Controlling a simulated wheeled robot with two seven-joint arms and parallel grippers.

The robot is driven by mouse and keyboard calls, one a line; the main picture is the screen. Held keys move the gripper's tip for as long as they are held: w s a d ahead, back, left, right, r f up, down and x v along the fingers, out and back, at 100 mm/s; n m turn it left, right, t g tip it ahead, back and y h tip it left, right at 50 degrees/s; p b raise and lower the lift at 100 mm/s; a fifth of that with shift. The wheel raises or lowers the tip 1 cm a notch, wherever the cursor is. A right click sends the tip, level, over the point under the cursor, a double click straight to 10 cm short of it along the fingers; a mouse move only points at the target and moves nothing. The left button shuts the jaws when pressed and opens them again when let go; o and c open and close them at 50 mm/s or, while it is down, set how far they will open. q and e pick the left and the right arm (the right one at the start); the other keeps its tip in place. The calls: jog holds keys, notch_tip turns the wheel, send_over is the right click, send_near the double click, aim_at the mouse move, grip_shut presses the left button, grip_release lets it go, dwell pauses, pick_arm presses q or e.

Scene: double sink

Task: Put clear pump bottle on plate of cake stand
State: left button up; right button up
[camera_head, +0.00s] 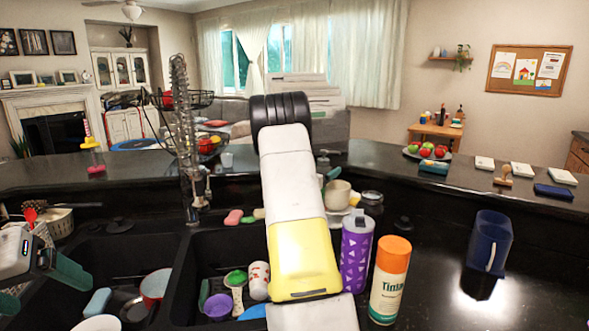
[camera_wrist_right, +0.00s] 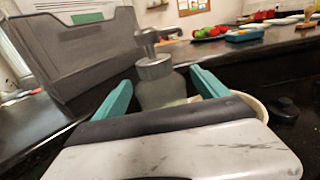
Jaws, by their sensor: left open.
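The clear pump bottle (camera_wrist_right: 162,88), with a grey metal pump head, stands upright between the teal fingers of my right gripper (camera_wrist_right: 160,78) in the right wrist view. The fingers are close to its sides; I cannot tell whether they press on it. A pale plate (camera_head: 336,209) under a beige cup, partly hidden by my arm, may be the cake stand. My left gripper (camera_head: 45,285) is open and empty at the left edge, over the left basin.
A purple bottle (camera_head: 356,250) and an orange-capped bottle (camera_head: 390,280) stand right of my right arm. A blue pitcher (camera_head: 489,243) is further right. The right basin (camera_head: 205,262) holds several dishes. A grey file holder (camera_wrist_right: 85,55) stands left of the pump bottle.

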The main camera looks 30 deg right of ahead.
jog(key=shift+r, duration=0.1)
jog(key=shift+a, duration=0.25)
jog(key=v, duration=1.1)
jog(key=s+a+r+m+g+y, duration=0.1)
jog(key=s+a+m+g+y, duration=0.2)
jog(key=s+m, duration=0.55)
jog(key=s+a+m+g+y, duration=0.3)
jog(key=s+m, duration=0.2)
jog(key=s, duration=0.6)
jog(key=s+a+r+m+t+y, duration=0.2)
jog(key=s+a+m+y, duration=0.2)
jog(key=a, duration=0.9)
jog(key=s+a+r+m+t+y, duration=0.2)
jog(key=s+a+m+y, duration=0.3)
jog(key=a, duration=0.8)
jog(key=s+r+y, duration=0.1)
jog(key=s+y, duration=0.2)
